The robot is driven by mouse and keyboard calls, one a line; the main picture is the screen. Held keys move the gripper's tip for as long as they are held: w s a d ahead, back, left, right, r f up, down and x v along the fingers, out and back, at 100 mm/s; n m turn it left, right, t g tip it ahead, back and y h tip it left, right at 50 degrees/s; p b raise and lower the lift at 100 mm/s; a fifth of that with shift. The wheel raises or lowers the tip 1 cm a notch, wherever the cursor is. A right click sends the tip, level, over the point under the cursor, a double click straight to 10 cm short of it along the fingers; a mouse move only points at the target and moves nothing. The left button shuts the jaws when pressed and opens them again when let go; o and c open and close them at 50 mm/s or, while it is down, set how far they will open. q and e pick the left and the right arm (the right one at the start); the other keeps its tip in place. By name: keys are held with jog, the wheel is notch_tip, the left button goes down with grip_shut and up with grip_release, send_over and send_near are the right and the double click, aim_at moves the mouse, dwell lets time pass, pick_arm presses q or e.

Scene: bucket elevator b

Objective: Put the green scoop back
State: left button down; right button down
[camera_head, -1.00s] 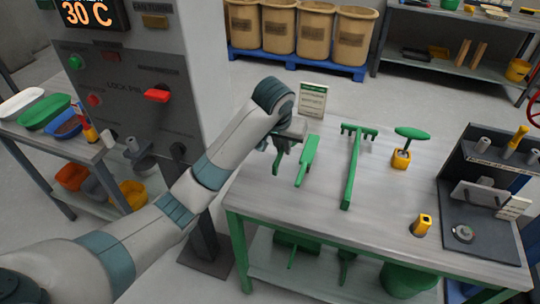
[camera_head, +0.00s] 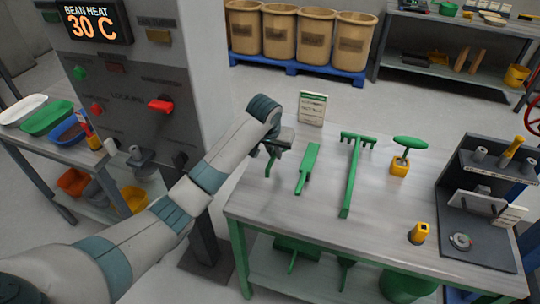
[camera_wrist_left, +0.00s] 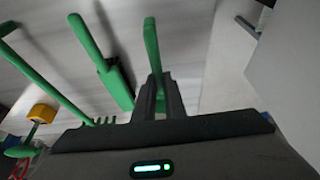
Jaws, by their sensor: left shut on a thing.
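My left gripper (camera_head: 272,148) is over the back left corner of the workbench (camera_head: 290,210). It is shut on the green scoop (camera_head: 268,166), whose narrow green handle (camera_wrist_left: 152,45) stands between the fingers in the left wrist view. The rest of the scoop is mostly hidden by the gripper. I cannot tell whether it touches the bench top. A flat green tool with a handle (camera_head: 307,168) lies just right of the gripper, apart from it. My right gripper is not in view.
A long green rake (camera_head: 351,175) lies farther right, beside a green-handled tool in a yellow holder (camera_head: 399,165). A small sign (camera_head: 311,108) stands at the bench's back edge. A grey machine (camera_head: 125,75) stands left. The bench's front middle is clear.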

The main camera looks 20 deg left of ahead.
pick_arm(q)
jog(key=w+a+f, duration=0.1)
jog(key=w, duration=0.1)
jog(key=w+a+f+p, duration=0.1)
jog(key=w+a+f, duration=0.1)
jog(key=shift+s, duration=0.1)
jog(key=shift+f+p, duration=0.75)
jog(key=shift+f, duration=1.2)
jog(key=shift+f, duration=0.15)
jog(key=c, duration=1.8)
grip_release()
